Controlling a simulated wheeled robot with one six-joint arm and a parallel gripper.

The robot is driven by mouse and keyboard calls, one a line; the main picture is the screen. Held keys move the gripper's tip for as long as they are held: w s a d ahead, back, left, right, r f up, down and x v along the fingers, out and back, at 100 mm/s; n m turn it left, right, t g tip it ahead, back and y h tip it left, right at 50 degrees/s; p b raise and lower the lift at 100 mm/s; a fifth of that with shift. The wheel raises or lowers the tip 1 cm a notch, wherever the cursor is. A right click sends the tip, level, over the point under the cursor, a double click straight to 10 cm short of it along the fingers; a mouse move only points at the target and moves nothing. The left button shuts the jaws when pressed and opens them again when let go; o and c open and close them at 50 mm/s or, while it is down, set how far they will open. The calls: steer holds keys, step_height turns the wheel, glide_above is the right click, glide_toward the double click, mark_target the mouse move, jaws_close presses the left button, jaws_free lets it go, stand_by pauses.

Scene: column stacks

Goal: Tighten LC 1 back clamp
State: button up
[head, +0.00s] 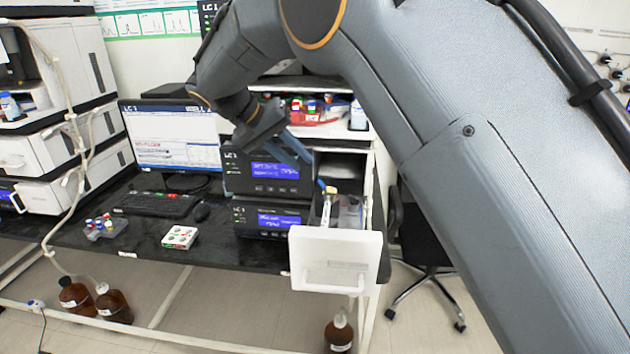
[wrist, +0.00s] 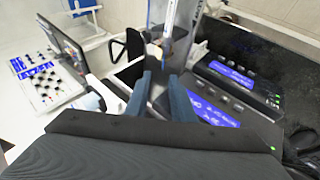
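The LC 1 stack has an upper module (head: 275,172) and a lower module (head: 268,219), both with lit blue displays. An open white drawer (head: 340,262) sticks out to their right. A slim upright part with a pale brown top (head: 329,192) stands in it. My gripper (head: 300,148) is in front of the upper module, above the drawer. In the wrist view, my gripper's two blue fingers (wrist: 160,80) are apart, with a brownish part (wrist: 154,52) just beyond their tips and a clear upright piece above it. I cannot tell which part is the back clamp or whether anything is touched.
A monitor (head: 175,138), keyboard (head: 155,204) and mouse (head: 202,212) are on the black bench left of the stack. A vial tray (head: 104,228) and a white box (head: 180,237) lie near the front edge. Brown bottles (head: 113,304) stand below. A chair (head: 425,230) is at right.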

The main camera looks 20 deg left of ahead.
steer(key=p, duration=0.3)
glide_toward(326, 191)
steer(key=shift+x, duration=2.2)
steer(key=shift+w+d+r, duration=0.1)
steer(key=shift+w+r, duration=0.1)
jaws_close()
